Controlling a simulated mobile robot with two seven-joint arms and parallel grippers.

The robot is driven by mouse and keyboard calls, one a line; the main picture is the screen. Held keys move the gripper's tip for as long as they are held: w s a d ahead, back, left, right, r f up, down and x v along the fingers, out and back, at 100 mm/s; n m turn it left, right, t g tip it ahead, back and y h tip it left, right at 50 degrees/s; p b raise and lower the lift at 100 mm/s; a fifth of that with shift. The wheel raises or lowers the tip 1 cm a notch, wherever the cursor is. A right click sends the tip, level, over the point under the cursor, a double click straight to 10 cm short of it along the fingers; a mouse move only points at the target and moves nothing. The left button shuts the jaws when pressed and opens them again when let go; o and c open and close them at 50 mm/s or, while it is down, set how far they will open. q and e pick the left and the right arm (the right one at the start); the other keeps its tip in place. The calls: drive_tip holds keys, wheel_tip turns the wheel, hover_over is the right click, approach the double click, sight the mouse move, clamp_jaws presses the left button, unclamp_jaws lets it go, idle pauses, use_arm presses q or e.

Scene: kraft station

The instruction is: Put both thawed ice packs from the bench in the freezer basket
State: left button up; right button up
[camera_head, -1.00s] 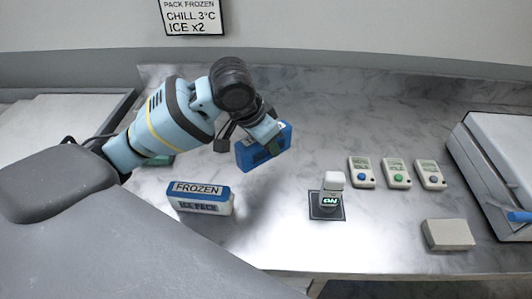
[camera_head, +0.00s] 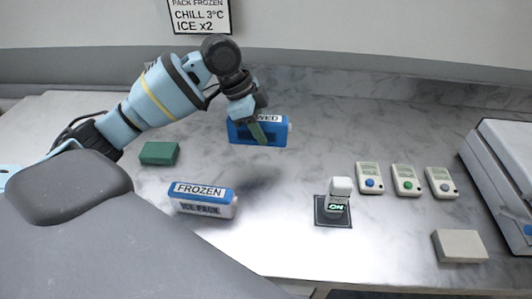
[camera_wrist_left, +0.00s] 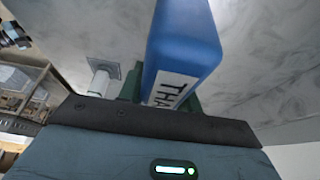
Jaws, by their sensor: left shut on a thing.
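My left gripper (camera_head: 262,122) is shut on a blue ice pack (camera_head: 240,131) with a white label ending in "WED", and holds it above the bench. The pack fills the middle of the left wrist view (camera_wrist_left: 183,40), where its label begins "THA". A second ice pack (camera_head: 203,198), blue and white and labelled "FROZEN ICE PACK", lies on the bench below and left of the gripper. A second thawed pack and the freezer basket cannot be made out in the head view. My right gripper is not in view.
A green block (camera_head: 159,153) lies on the bench at left. A white device showing "ON" (camera_head: 338,198) stands on a dark pad. Several small meters (camera_head: 406,180), a pale block (camera_head: 459,246) and a white case (camera_head: 505,170) are at right. A sign (camera_head: 200,15) hangs on the wall.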

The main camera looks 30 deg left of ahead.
use_arm(q)
drive_tip(key=shift+f, duration=3.85)
drive_tip(key=shift+f, duration=0.1)
drive_tip(key=o, duration=1.2)
drive_tip(key=v, duration=1.2)
drive_tip(key=shift+d, duration=0.1)
drive_tip(key=shift+o, duration=0.4)
